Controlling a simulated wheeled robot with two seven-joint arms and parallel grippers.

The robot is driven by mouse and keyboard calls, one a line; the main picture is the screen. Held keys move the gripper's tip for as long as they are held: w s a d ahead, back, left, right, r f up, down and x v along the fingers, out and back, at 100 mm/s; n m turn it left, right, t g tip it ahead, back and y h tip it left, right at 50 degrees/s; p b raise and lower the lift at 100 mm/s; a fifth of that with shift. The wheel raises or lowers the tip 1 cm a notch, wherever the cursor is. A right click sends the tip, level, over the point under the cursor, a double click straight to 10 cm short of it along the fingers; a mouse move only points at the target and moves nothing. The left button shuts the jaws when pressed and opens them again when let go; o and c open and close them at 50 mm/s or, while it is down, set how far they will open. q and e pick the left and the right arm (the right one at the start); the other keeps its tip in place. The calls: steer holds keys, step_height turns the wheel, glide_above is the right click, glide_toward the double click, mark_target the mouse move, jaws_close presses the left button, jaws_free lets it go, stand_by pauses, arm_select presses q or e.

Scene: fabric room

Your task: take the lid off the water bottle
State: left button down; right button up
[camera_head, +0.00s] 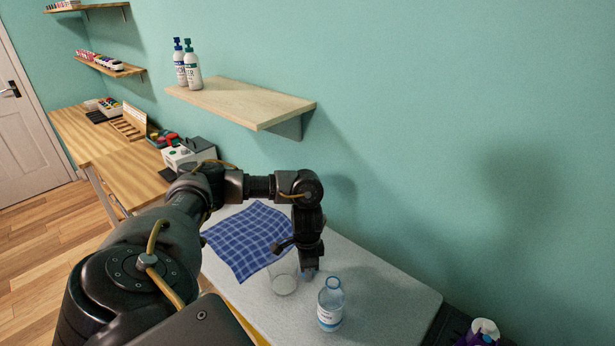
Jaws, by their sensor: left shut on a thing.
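The water bottle (329,311) stands upright on the light grey table, clear with a white and blue label. Its neck looks bare, with no lid on it. My left gripper (309,270) points down just left of and behind the bottle, apart from its neck. It is shut on a small pale blue thing that looks like the lid (309,276), mostly hidden by the fingers. My right gripper is not in view.
A clear glass (284,280) stands left of the gripper, close to it. A blue checked cloth (243,243) lies behind the glass on the table (388,292). The table is clear right of the bottle. A wall shelf (240,103) juts out above.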

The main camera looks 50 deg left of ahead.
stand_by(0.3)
arm_select(q)
steer(key=c, duration=1.1)
jaws_free()
steer(key=shift+f, duration=0.1)
step_height(320, 180, up, 12)
steer(key=p, duration=0.3)
steer(key=shift+r+p, duration=0.2)
steer(key=shift+p, duration=0.15)
steer(key=shift+d+f, duration=0.1)
steer(key=shift+d, duration=0.05)
